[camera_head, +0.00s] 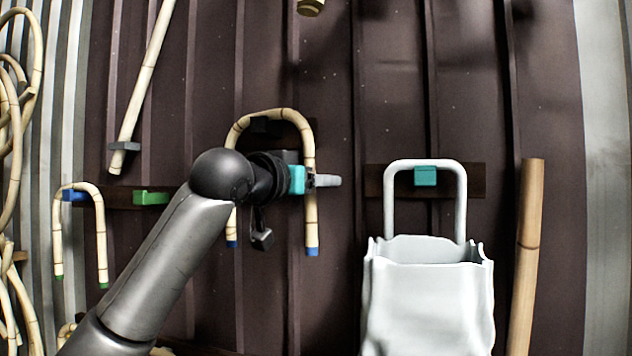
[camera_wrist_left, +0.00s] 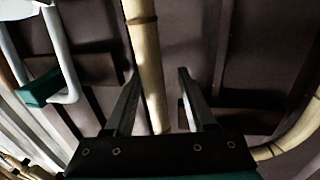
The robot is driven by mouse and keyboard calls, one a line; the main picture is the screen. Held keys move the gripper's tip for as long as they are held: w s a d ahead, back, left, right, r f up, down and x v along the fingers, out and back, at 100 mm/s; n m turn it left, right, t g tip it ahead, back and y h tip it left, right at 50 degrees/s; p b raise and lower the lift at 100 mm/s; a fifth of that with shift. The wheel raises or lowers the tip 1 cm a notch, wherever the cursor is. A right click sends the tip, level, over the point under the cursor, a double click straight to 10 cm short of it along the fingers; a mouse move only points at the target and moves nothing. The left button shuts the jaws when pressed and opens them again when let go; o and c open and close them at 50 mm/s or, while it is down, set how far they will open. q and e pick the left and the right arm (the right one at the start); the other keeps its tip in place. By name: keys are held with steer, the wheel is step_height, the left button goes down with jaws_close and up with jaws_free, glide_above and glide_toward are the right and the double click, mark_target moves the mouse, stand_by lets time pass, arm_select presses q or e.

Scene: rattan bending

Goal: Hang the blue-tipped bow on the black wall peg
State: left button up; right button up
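The blue-tipped bow (camera_head: 309,210) is a pale bent rattan piece, upright with its arch on top and its legs down, both ending in blue tips. The black wall peg (camera_head: 264,127) shows dark under the arch; I cannot tell whether the arch touches it. My left gripper (camera_head: 325,181) is at the bow's right leg, below the arch. In the left wrist view, the leg (camera_wrist_left: 150,70) runs between the two spread fingers (camera_wrist_left: 158,95), with gaps beside it. My forearm hides part of the left leg. My right gripper is not in view.
A green-tipped bow (camera_head: 100,230) hangs at left by a blue peg (camera_head: 75,195) and a green peg (camera_head: 151,198). A white bag-like container (camera_head: 428,300) with a tall handle hangs at a teal peg (camera_head: 425,176). A thick pole (camera_head: 525,260) stands at right; rattan coils (camera_head: 12,110) hang far left.

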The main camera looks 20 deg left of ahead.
arm_select(q)
steer(key=b+v, duration=0.5)
steer(key=v, duration=1)
steer(key=shift+s, duration=0.15)
steer(key=s+b, duration=0.1)
steer(key=s, duration=0.8)
steer(key=shift+a, duration=0.15)
steer(key=shift+f, duration=0.1)
stand_by(0.5)
